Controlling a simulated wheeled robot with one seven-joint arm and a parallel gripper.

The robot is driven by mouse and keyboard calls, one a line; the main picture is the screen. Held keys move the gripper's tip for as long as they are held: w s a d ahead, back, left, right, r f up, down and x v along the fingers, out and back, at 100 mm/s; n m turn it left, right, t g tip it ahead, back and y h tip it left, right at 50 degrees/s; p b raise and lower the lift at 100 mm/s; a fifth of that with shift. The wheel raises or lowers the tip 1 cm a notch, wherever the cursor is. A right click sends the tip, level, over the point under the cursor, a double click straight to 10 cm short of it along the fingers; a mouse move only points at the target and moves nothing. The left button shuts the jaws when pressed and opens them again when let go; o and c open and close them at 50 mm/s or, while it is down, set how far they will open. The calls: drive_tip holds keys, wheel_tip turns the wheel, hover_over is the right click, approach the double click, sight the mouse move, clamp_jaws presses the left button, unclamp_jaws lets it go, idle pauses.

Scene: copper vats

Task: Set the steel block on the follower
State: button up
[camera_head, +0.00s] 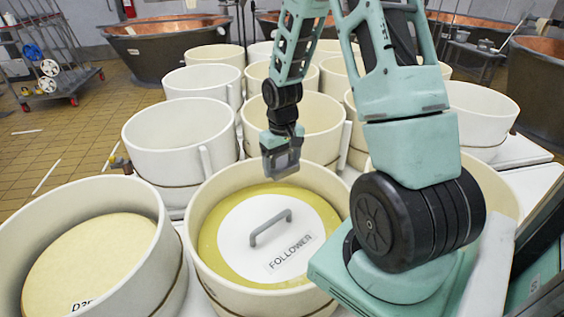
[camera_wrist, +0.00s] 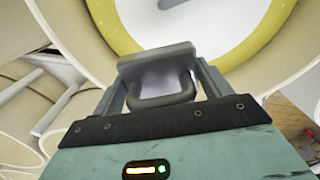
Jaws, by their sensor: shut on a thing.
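The follower (camera_head: 250,239) is a white disc with a grey handle and the label FOLLOWER. It lies on a yellow mass inside a cream tub at front centre; in the wrist view the white disc (camera_wrist: 185,18) shows at the top, partly hidden. My gripper (camera_head: 283,148) hangs above the back rim of that tub. It is shut on the steel block (camera_head: 281,165), a grey block held clear of the follower. The wrist view shows the block (camera_wrist: 155,54) and a dark loop handle between the fingers; the exact grip is hard to see.
Cream tub (camera_head: 85,225) at front left holds a pale round lid or mass. Several empty tubs (camera_head: 180,135) stand close together behind. Copper vats (camera_head: 165,45) and a wheeled rack (camera_head: 45,55) stand further back. Open tiled floor (camera_head: 60,150) lies at left.

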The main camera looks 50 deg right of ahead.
drive_tip(key=b, duration=0.7)
hover_over(282, 204)
drive_tip(key=shift+f, duration=5.75)
drive_tip(key=shift+f+b, duration=0.7)
drive_tip(key=shift+f, duration=0.2)
drive_tip(key=o, duration=2)
drive_tip(key=shift+c, duration=0.2)
wheel_tip(282, 204, up, 18)
drive_tip(key=shift+f+p, duration=0.25)
drive_tip(key=shift+p, duration=0.75)
